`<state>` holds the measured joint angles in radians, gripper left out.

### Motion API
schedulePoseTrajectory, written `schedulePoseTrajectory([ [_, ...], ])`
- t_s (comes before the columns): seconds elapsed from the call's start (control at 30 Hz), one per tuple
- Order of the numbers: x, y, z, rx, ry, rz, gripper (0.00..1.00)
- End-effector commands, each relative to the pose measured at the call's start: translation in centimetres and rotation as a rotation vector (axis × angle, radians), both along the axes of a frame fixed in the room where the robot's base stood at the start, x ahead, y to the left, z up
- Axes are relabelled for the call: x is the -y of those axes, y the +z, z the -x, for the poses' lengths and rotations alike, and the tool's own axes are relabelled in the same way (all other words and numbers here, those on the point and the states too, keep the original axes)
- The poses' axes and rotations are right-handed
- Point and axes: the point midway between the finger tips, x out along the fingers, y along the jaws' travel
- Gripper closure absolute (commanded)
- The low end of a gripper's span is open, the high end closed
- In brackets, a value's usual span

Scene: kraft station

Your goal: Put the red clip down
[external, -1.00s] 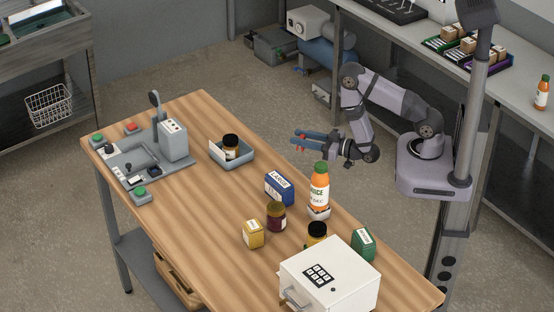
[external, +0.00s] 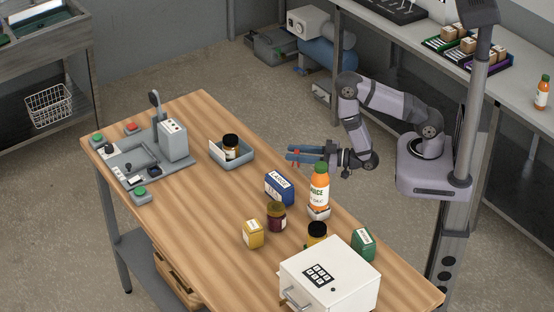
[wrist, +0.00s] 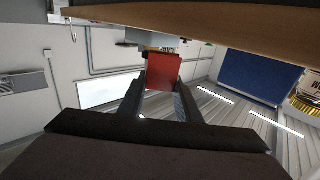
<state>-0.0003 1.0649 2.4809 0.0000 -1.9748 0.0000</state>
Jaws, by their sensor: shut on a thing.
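My gripper (external: 298,157) is above the far right edge of the wooden table, close to the blue box and the juice bottle. It is shut on the red clip (wrist: 164,70), which shows as a flat red piece between the fingertips in the wrist view. The clip is held in the air, apart from the table.
A blue box (external: 279,188), a juice bottle (external: 319,188) and a dark jar (external: 276,217) stand near the gripper. A grey tray (external: 240,163) holds a jar. A white safe-like box (external: 335,270) is at the front. Bare tabletop (external: 205,205) lies left of these.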

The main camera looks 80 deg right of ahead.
Motion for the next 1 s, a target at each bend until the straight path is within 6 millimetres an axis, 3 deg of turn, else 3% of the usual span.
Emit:
schedulePoseTrajectory([
  [0.33, 0.2, 0.0, 0.0, 0.0, -0.004, 0.0, 0.9],
  [0.53, 1.7, 1.1, -0.4, 0.005, -0.037, 0.0, 0.9],
  [0.87, 5.3, 7.0, -1.8, 0.011, -0.108, 0.001, 0.9],
  [1.0, 5.0, 10.4, -3.2, 0.019, -0.041, 0.004, 0.9],
])
